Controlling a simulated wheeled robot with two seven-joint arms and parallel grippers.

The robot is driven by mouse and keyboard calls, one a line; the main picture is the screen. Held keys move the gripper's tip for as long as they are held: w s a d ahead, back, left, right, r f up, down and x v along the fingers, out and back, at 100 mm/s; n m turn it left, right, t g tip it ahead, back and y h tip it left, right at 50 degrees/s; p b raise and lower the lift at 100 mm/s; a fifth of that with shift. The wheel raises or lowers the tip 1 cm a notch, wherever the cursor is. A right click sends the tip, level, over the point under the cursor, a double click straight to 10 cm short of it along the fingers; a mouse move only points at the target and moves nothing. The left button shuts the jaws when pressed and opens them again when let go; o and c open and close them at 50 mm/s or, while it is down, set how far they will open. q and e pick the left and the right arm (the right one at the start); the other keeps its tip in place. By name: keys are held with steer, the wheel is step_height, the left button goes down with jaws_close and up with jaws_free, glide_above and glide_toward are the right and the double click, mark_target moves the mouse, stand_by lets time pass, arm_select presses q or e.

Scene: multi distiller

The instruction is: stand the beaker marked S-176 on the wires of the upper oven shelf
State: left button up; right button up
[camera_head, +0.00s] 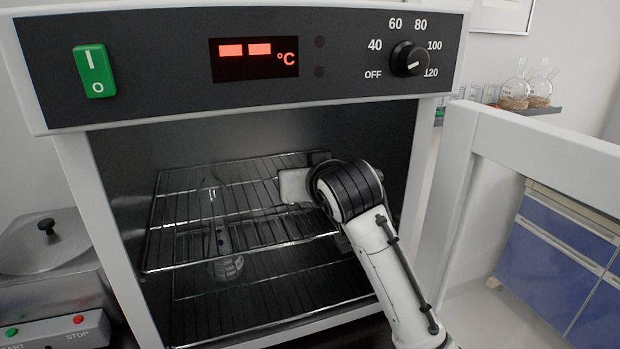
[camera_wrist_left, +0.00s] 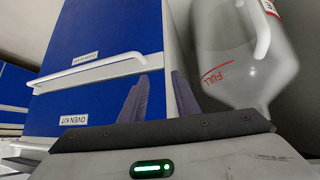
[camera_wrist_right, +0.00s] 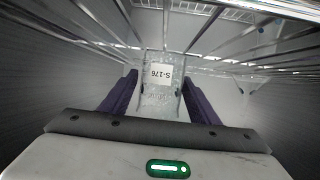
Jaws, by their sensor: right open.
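The beaker marked S-176 (camera_wrist_right: 160,97) shows in the right wrist view, clear glass with a white label that reads upside down there. It sits between the two spread fingers of my right gripper (camera_wrist_right: 160,100), with shelf wires around and beyond it. I cannot tell whether its base touches them. In the head view my right wrist reaches into the oven over the right part of the upper oven shelf (camera_head: 165,222); it hides the fingers and the beaker. My left gripper (camera_wrist_left: 158,95) is open and empty, away from the oven interior.
A clear flask (camera_head: 213,200) stands in the oven, left of my right wrist; I cannot tell which shelf bears it. The open oven door (camera_head: 540,137) is at the right.

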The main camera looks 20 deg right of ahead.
steer(key=v, duration=1)
steer(key=shift+s+r+b, duration=0.15)
steer(key=shift+s+b, duration=0.2)
steer(key=shift+b, duration=0.05)
steer(key=shift+s+r, duration=0.15)
steer(key=shift+s, duration=0.25)
